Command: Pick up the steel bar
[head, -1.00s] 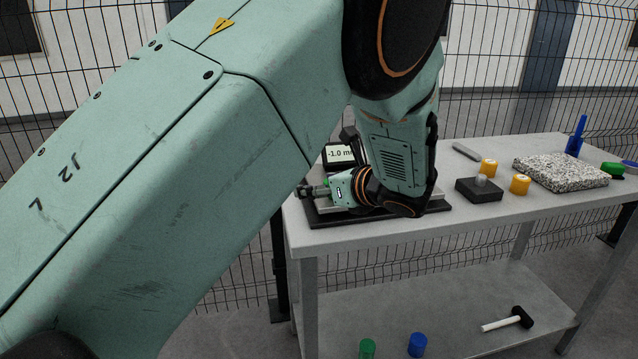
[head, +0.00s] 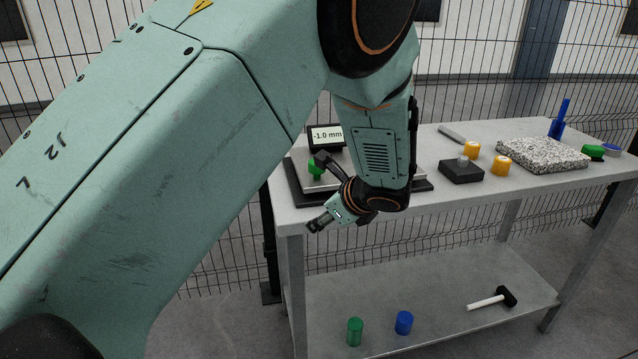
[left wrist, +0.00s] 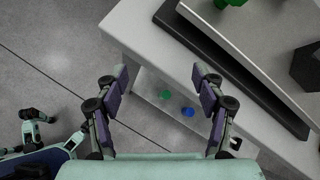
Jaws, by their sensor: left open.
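The bar does not show in that view. My right gripper is not in view.
A display (head: 326,137) reading -1.0 mm stands behind a grey plate with a green knob (head: 315,168) on a black base. The lower shelf holds a mallet (head: 490,299) and green and blue cylinders.

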